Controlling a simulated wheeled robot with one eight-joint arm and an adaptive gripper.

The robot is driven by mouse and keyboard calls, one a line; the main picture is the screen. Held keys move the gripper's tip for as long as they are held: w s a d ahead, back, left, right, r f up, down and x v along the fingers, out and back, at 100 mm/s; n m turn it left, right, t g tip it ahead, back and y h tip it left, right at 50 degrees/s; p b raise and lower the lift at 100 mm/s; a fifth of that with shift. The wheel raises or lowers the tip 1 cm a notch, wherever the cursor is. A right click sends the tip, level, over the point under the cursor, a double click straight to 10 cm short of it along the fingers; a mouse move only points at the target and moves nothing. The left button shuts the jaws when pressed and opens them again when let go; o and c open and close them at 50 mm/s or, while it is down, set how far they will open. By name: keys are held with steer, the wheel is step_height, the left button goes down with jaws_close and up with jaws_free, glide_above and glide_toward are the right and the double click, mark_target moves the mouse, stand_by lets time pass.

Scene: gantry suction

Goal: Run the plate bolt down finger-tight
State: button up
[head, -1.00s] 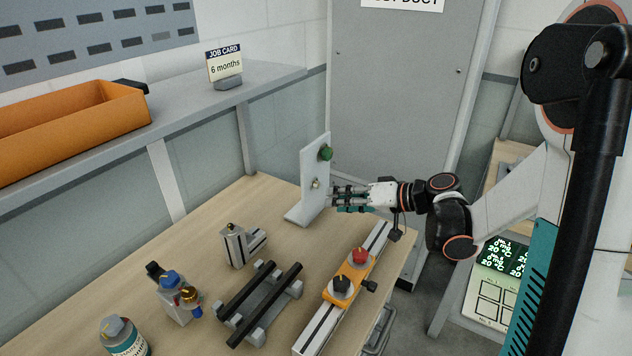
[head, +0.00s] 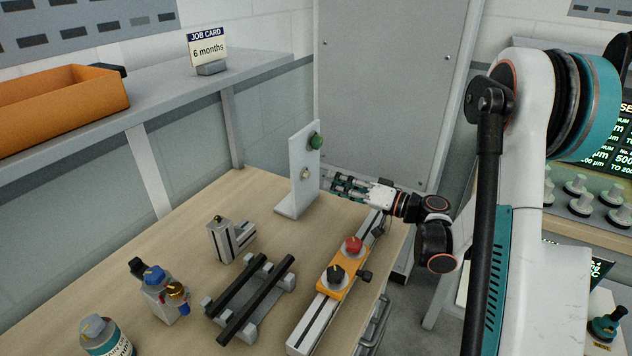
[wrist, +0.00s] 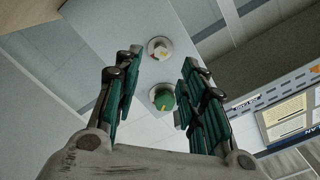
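A pale upright plate (head: 297,190) stands on a foot at the far edge of the wooden bench. A green knob-like fitting (head: 316,141) is high on its face, with a smaller pale fitting (head: 305,173) below it. I cannot tell for certain which one is the bolt. My gripper (head: 326,182) is in front of the plate's face, near the height of the pale fitting. In the wrist view the gripper (wrist: 162,58) is open and empty. The green fitting (wrist: 163,98) and the pale fitting (wrist: 159,48) show between its spread fingers, with no visible contact.
A rail with an orange block (head: 344,276) bearing red and black knobs lies along the bench's right side. An orange bin (head: 60,108) sits on the shelf.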

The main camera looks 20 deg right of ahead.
mark_target(309, 175)
steer(key=b+x, duration=0.1)
steer(key=x, duration=0.6)
jaws_close()
